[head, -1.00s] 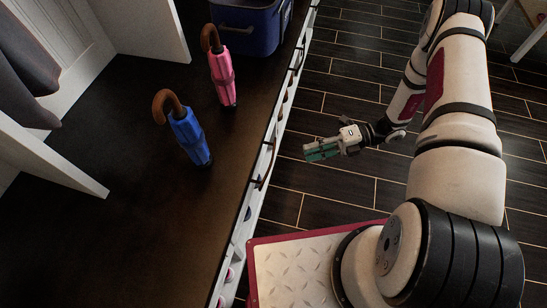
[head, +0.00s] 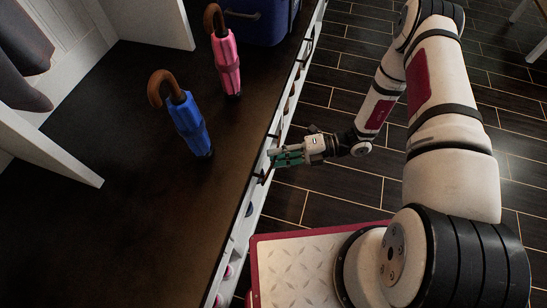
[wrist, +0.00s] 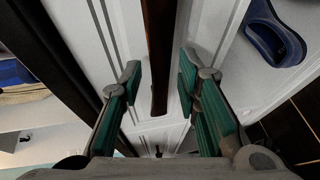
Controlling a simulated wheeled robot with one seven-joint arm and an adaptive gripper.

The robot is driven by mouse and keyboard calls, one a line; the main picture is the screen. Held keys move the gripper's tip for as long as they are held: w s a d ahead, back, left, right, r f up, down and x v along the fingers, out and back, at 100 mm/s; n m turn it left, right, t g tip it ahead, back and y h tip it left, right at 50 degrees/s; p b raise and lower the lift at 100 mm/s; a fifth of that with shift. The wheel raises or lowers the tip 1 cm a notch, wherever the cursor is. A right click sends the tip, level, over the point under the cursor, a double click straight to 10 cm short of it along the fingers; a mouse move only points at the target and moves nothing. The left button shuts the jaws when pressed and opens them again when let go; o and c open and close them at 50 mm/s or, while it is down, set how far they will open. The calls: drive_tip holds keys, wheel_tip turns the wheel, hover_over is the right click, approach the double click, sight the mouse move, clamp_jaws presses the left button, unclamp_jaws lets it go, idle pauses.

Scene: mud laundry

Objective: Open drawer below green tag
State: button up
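My gripper (head: 274,157) is at the white front edge of the long dark-topped bench (head: 100,220). In the wrist view my gripper (wrist: 160,82) is open, with a green-padded finger on each side of a brown bar handle (wrist: 160,45). The handle lies between the fingers, with a gap on both sides. Behind it is a white panelled drawer front (wrist: 125,25), which looks shut. I cannot make out a green tag in either view.
A blue sandal (wrist: 275,35) shows at the right in the wrist view. Dark tiled floor (head: 340,205) lies clear beside the bench.

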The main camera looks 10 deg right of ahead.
drive_tip(key=shift+a+f, duration=0.1)
drive_tip(key=shift+a, duration=0.6)
clamp_jaws()
